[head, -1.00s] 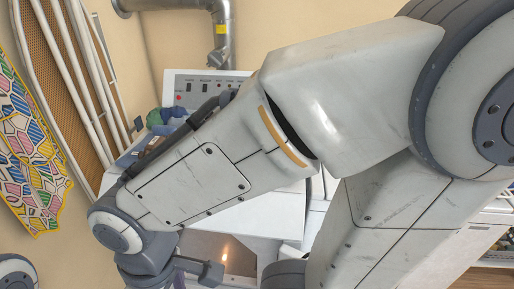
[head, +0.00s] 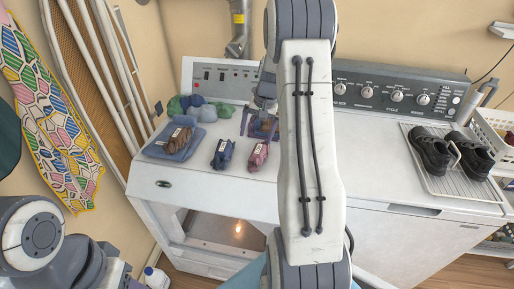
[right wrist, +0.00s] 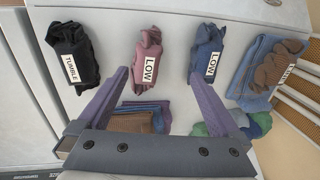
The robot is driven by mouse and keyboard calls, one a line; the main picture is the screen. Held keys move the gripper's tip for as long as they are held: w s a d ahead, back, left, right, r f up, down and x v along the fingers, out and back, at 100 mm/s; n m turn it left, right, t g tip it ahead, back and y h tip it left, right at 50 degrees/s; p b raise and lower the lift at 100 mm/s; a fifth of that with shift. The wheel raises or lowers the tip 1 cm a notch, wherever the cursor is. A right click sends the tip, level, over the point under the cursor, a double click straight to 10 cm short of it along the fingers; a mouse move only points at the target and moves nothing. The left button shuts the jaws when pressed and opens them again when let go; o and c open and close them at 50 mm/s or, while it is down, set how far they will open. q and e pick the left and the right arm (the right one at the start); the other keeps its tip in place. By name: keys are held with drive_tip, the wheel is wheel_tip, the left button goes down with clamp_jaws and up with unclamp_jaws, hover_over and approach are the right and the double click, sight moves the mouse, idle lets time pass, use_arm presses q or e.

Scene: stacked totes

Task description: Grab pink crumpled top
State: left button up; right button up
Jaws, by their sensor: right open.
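The pink crumpled top (head: 258,156) lies on the white dryer top near its front edge, with a white label on it. In the right wrist view the pink top (right wrist: 149,52) bears a label reading LOW and lies beyond the fingertips, nearer the left finger. My right gripper (head: 262,127) is open and empty, above the machine top behind the pink top. Its two purple fingers (right wrist: 158,78) are spread wide in the right wrist view. My left arm shows at the lower left of the head view, but its gripper is not seen.
A blue crumpled garment (head: 222,153) lies left of the pink top; a black one (right wrist: 78,55) labelled TUMBLE lies on its other side. Folded blue cloth (head: 176,140) and green-blue bundles (head: 190,104) lie further left. Shoes on a rack (head: 452,180) stand at right.

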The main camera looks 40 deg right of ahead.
sight(259, 151)
drive_tip(key=d, duration=0.2)
drive_tip(key=d+m, duration=0.1)
drive_tip(key=shift+s+d+f, duration=0.2)
drive_tip(key=shift+s+f, duration=0.15)
drive_tip(key=f, duration=0.1)
drive_tip(key=f+p, duration=0.1)
drive_tip(key=f, duration=0.2)
drive_tip(key=shift+w+a+f+p, duration=0.25)
drive_tip(key=shift+w+p, duration=0.05)
drive_tip(key=shift+w, duration=0.05)
drive_tip(key=f+p, duration=0.1)
drive_tip(key=a+f, duration=0.1)
drive_tip(key=f, duration=0.1)
drive_tip(key=f+p, duration=0.1)
drive_tip(key=shift+w+a+f+p, duration=0.2)
drive_tip(key=shift+w+f+p, duration=0.05)
drive_tip(key=shift+w+p, duration=0.05)
drive_tip(key=shift+w+f, duration=0.1)
drive_tip(key=shift+f, duration=0.4)
drive_tip(key=c, duration=1.3)
drive_tip(key=shift+o, duration=0.2)
drive_tip(key=shift+r, duration=0.1)
